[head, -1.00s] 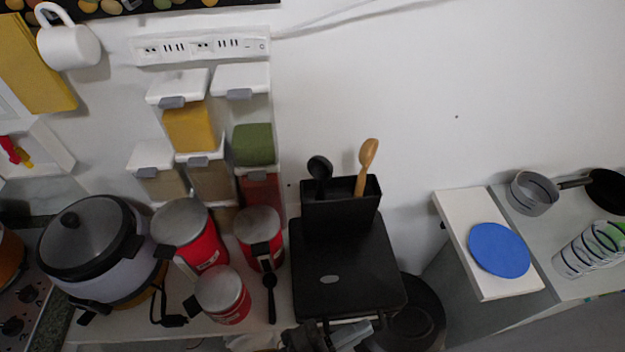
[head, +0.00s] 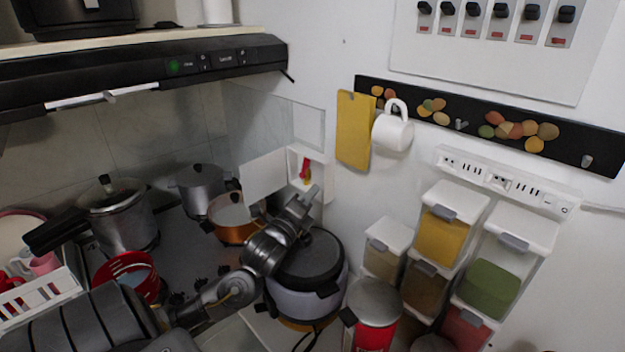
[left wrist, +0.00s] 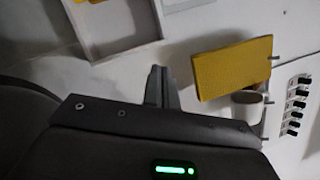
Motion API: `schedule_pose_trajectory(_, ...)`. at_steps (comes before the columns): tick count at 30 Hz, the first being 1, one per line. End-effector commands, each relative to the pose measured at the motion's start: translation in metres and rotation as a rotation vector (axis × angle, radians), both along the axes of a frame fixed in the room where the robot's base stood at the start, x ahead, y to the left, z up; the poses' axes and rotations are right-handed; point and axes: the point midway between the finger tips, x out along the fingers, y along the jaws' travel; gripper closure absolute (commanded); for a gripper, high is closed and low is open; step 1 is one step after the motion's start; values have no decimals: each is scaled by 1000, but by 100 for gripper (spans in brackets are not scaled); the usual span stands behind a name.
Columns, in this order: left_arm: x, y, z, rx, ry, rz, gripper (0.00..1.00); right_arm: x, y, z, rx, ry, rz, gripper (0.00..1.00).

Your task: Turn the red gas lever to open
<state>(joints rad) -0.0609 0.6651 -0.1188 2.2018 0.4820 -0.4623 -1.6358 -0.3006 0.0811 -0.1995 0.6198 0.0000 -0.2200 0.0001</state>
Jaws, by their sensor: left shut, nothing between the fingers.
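The red gas lever (head: 305,169) sits inside a small white wall box (head: 320,172), whose white door (head: 263,174) stands open to the left. My left gripper (head: 309,194) is shut and empty, just below and in front of the box. I cannot tell from the head view whether it touches the box. In the left wrist view, the shut fingers (left wrist: 158,84) are below the box (left wrist: 115,33), apart from it. The red of the lever does not show there; only a small yellow piece shows at the top edge. My right gripper is out of view.
A rice cooker (head: 309,262) stands right below my left gripper. An orange pot (head: 232,219) is to the left on the stove. A yellow board (head: 355,130) and a white mug (head: 393,131) hang on the wall to the right. Spice dispensers (head: 440,237) are further right.

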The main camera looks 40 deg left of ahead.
Motion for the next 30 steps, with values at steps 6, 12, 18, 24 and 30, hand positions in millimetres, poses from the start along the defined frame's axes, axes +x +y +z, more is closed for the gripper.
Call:
schedule_pose_trajectory(6,-7,59,-32,-159,36,128,100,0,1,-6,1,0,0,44)
schedule_pose_trajectory(12,-3,62,-30,-167,36,132,100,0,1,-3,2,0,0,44)
schedule_pose_trajectory(18,22,71,-23,-165,35,132,100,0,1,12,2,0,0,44)
schedule_pose_trajectory(24,56,82,-18,-166,35,132,100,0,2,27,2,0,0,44)
schedule_pose_trajectory(30,79,89,-17,-166,36,130,100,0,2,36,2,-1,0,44)
